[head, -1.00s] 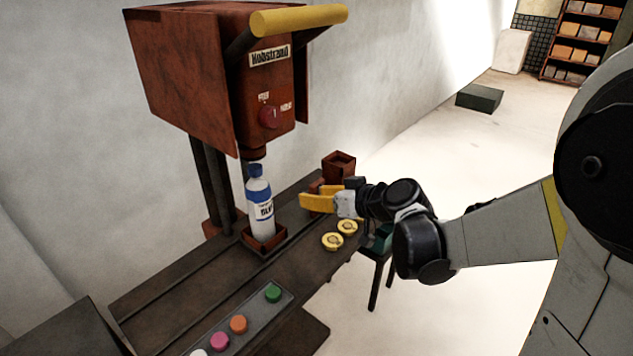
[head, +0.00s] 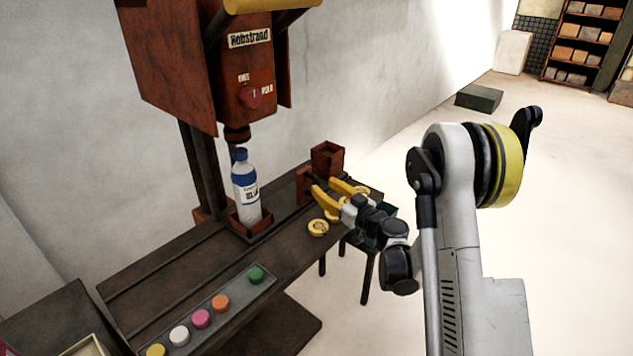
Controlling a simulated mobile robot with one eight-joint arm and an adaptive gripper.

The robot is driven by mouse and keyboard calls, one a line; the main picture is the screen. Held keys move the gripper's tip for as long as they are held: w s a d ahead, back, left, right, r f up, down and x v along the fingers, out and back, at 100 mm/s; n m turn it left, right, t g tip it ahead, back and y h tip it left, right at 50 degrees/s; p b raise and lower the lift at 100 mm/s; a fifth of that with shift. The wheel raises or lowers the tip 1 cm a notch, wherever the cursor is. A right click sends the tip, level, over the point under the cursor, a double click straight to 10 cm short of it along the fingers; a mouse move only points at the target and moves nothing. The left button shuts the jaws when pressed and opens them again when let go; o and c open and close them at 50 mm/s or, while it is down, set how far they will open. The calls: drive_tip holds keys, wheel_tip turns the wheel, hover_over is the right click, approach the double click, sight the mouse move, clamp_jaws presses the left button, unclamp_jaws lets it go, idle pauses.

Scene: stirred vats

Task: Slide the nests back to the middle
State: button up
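A red-brown square nest (head: 252,232) stands on the dark bench rail under the machine's spout. A white bottle with a blue cap and blue label (head: 246,195) stands upright in it. A second open-topped red-brown nest (head: 327,160) is at the bench's far right end, seemingly empty. Another red-brown block or nest (head: 303,187) shows just in front of it, partly hidden by my gripper. My gripper (head: 320,181) has its yellow fingers spread around empty space, close to this block. I cannot tell whether a finger touches it.
The red machine (head: 245,65) with a knob and yellow bar overhangs the bench. Yellow ring-like discs (head: 318,228) lie near my gripper. A strip of coloured buttons (head: 201,318) lies along the front. A dark stool (head: 370,260) stands beyond the bench edge.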

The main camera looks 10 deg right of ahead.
sight(318, 183)
drive_tip(key=shift+b+x, duration=0.45)
drive_tip(key=shift+x, duration=1.75)
clamp_jaws()
